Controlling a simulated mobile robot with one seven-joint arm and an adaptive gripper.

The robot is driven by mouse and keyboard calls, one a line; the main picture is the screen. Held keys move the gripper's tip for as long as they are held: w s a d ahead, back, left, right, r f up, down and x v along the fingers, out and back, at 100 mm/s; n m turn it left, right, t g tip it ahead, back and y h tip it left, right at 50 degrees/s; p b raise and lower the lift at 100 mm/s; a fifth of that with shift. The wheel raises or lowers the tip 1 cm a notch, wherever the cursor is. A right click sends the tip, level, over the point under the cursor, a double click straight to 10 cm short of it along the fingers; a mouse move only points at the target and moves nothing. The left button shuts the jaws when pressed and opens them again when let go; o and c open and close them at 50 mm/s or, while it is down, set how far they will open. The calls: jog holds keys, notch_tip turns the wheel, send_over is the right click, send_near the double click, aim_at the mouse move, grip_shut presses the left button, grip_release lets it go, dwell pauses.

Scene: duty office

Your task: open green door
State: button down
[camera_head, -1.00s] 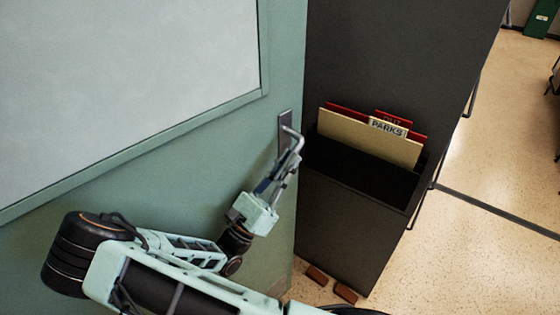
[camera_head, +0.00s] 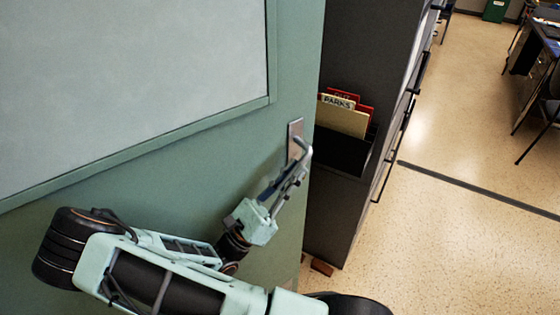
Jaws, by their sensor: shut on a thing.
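The green door (camera_head: 175,185) fills the left side of the view, with a large pale grey panel (camera_head: 120,75) set in a green frame on it. A metal handle (camera_head: 302,146) on a grey plate (camera_head: 294,132) sits near the door's right edge. My gripper (camera_head: 297,165) is at the handle, its fingers shut on the lever. The exact finger contact is small and partly hidden. The door's right edge stands in front of a dark cabinet, and the room shows beyond.
The dark cabinet (camera_head: 360,50) stands just right of the door edge, with a file holder of folders (camera_head: 345,118) on its side. A reddish-brown block (camera_head: 321,267) lies at its foot. Speckled floor (camera_head: 460,240) is clear at right; desks and a chair (camera_head: 545,115) stand farther back.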

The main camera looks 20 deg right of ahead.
jog(key=shift+s+d+f+g, duration=0.15)
jog(key=shift+s+g, duration=0.2)
jog(key=shift+s, duration=0.6)
jog(key=shift+s+d+r+g, duration=0.1)
jog(key=shift+s+g, duration=0.25)
jog(key=shift+s, duration=0.6)
jog(key=c, duration=2)
grip_release()
jog(key=shift+o, duration=0.2)
jog(key=v, duration=1.2)
